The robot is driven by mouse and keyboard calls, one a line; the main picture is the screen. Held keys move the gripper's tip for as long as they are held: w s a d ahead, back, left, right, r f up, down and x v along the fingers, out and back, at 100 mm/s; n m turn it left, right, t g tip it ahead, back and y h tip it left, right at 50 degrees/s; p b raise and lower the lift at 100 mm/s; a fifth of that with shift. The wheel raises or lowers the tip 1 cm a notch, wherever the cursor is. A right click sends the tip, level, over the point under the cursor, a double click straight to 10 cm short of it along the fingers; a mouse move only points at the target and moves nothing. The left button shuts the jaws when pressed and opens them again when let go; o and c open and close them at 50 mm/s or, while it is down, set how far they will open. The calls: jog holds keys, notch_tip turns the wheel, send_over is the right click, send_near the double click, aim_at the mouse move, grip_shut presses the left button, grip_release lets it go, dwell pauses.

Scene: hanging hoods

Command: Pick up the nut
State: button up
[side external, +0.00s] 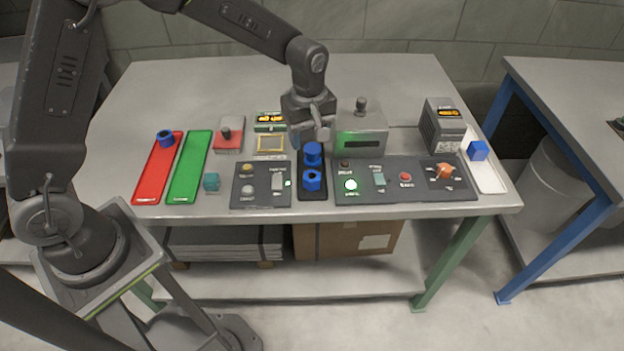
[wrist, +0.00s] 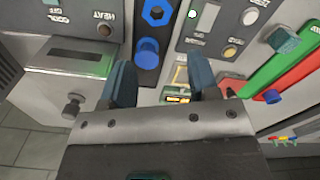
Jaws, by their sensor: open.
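A blue hexagonal nut (side external: 312,181) with a dark hole lies at the front end of a black tray (side external: 312,194). It also shows at the top of the wrist view (wrist: 157,12). A rounder blue part (side external: 312,154) stands behind it on the tray, seen in the wrist view (wrist: 147,52) too. Another blue ring-like piece (side external: 165,138) lies at the far end of the red strip (side external: 150,183). My gripper (side external: 310,136) is above the far end of the tray, behind the nut. In the wrist view its two fingers (wrist: 161,72) are apart with nothing held.
A grey machine (side external: 361,135) with a knob stands right of my gripper. Control panels (side external: 261,202) flank the tray. A green strip (side external: 188,175), a teal cube (side external: 211,182) and a white tray (side external: 489,181) with a blue cube lie farther out.

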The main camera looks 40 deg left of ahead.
aim_at(311, 173)
notch_tip(311, 173, down, 12)
jog(key=shift+w+d+r, duration=0.1)
jog(key=shift+d, duration=0.05)
dwell(0.4)
jog(key=shift+c, duration=0.2)
jog(key=c, duration=0.8)
